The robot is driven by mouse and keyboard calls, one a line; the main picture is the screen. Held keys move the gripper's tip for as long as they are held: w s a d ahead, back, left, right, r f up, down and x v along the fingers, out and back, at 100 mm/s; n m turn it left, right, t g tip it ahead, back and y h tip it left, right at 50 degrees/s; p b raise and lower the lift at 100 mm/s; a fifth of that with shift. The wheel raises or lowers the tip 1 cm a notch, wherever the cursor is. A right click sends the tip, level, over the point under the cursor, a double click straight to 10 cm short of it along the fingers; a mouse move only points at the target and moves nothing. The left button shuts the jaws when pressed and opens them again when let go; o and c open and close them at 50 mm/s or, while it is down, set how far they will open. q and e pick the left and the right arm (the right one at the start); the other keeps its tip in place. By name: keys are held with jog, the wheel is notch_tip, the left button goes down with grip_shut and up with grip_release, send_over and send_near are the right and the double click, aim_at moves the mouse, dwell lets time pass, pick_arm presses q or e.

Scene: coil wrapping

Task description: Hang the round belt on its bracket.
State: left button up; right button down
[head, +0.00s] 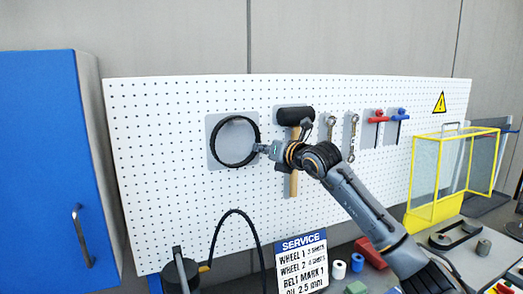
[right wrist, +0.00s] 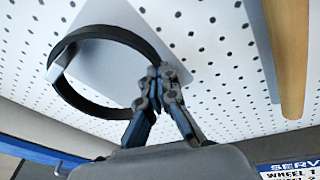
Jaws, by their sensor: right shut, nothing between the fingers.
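The round belt (head: 213,140) is a black ring against a grey backing plate (head: 214,160) on the white pegboard. In the right wrist view the belt (right wrist: 92,107) rings a small pale bracket (right wrist: 57,74) that sticks out at its left side. The belt seems to hang there, tilted out from the plate. My right gripper (head: 260,147) is at the belt's right edge. In the right wrist view its fingers (right wrist: 162,76) are shut and empty, close beside the belt; I cannot tell whether they touch it. My left gripper is out of view.
A mallet (head: 295,115) hangs just right of the belt, behind my right arm. Wrenches (head: 331,127) and red and blue tools (head: 377,117) hang farther right. A blue cabinet (head: 45,170) stands left. A service sign (head: 301,264) and a yellow-framed guard (head: 425,180) stand below.

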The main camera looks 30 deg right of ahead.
jog(key=c, duration=2)
grip_release()
jog(key=shift+c, duration=0.2)
jog(key=o, duration=0.6)
jog(key=shift+s, duration=0.1)
jog(key=s+d+r, duration=0.1)
jog(key=s, duration=1)
jog(key=shift+s+d+r, duration=0.25)
jog(key=shift+s+d, duration=0.05)
jog(key=shift+d, duration=0.1)
jog(key=shift+f, duration=0.1)
